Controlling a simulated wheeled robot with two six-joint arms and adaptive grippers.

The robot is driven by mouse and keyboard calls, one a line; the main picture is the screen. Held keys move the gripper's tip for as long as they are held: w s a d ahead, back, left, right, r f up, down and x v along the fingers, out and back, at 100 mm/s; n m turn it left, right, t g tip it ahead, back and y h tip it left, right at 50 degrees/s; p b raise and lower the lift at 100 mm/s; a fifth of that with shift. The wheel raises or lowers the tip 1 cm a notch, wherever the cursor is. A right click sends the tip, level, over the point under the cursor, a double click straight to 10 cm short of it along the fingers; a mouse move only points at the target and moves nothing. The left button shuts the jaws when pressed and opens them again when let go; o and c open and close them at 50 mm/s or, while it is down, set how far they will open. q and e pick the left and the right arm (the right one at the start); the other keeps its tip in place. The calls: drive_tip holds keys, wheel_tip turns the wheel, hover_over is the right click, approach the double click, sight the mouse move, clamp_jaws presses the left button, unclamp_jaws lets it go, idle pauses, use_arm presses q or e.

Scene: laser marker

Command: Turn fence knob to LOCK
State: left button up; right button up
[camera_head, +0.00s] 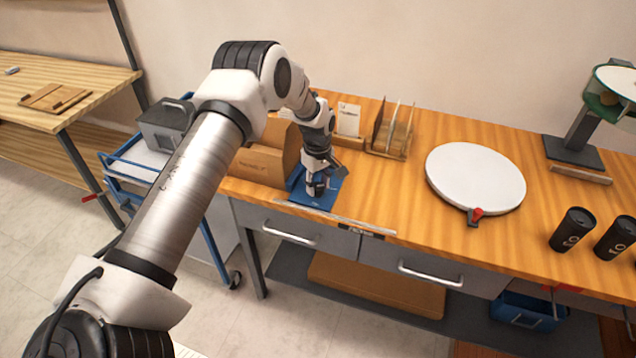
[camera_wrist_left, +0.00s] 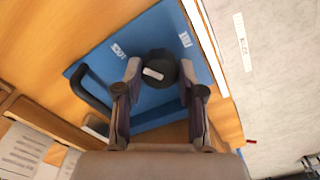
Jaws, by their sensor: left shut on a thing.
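The fence knob (camera_wrist_left: 160,62) is black and round with a short white bar on its top. It sits on a blue plate (camera_wrist_left: 87,66), which also shows in the head view (camera_head: 329,195). One white label (camera_wrist_left: 118,51) on the plate, to the left of the knob, seems to read LOCK; a second label (camera_wrist_left: 186,39) to the right is too small to read surely. My left gripper (camera_wrist_left: 160,75) has its fingers on both sides of the knob and is shut on it. In the head view my left gripper (camera_head: 316,185) points down at the plate. My right gripper is not in view.
A black bar handle (camera_wrist_left: 88,92) rises from the plate beside the gripper. A cardboard box (camera_head: 262,160) stands to the left, and a wooden rack (camera_head: 391,140) behind right. A white turntable (camera_head: 475,176) and black cups (camera_head: 572,229) stand farther right. The bench's front edge is close.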

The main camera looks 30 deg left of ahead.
sight(317, 185)
use_arm(q)
drive_tip(key=shift+s+f, duration=0.15)
drive_tip(key=o, duration=0.9)
drive_tip(key=shift+c, duration=0.2)
drive_tip(key=shift+o, duration=1.4)
wheel_tip(317, 185, up, 12)
drive_tip(key=shift+a, duration=0.1)
